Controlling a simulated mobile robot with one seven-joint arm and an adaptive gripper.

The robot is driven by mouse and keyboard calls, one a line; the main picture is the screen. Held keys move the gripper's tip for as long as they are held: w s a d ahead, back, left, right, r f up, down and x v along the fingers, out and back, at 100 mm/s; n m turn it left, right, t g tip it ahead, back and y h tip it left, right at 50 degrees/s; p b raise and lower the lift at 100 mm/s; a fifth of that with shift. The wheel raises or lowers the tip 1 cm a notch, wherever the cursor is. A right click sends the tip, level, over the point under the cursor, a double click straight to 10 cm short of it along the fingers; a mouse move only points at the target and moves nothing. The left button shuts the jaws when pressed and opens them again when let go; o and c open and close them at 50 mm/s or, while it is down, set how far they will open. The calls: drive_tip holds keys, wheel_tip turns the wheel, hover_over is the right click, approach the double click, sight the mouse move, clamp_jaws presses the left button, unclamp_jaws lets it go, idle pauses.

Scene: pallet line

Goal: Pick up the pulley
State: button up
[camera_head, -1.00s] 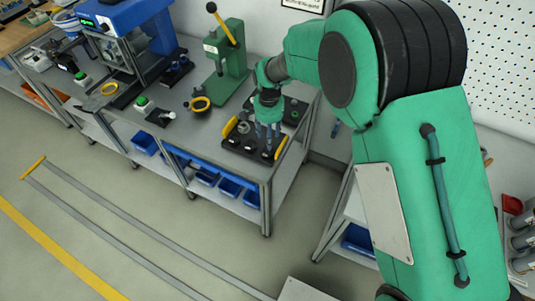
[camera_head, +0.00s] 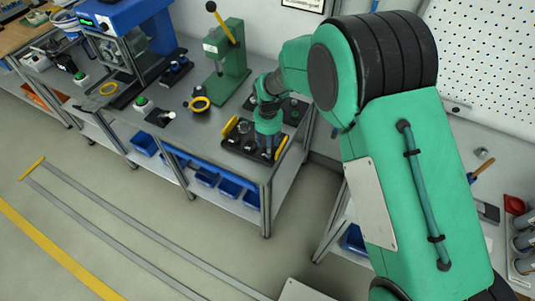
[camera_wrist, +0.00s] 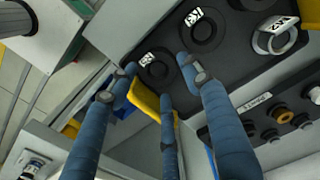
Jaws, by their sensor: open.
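A black tray (camera_head: 246,151) with yellow handles lies at the front right of the bench. In the wrist view the tray (camera_wrist: 128,50) has labelled seats holding round dark parts (camera_wrist: 201,28) and a silver ring-shaped part (camera_wrist: 275,37). I cannot tell for certain which of these is the pulley. My gripper (camera_head: 267,150) is over the right part of the tray. In the wrist view my gripper (camera_wrist: 160,78) has its blue fingers spread and empty, above a yellow handle (camera_wrist: 150,101) and near a dark round part. Contact cannot be judged.
A second dark tray (camera_wrist: 280,120) with several small round parts lies beside the first. Blue bins (camera_head: 229,188) sit on the shelf below.

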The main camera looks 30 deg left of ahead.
drive_tip(key=shift+f, duration=1.55)
drive_tip(key=c, duration=1)
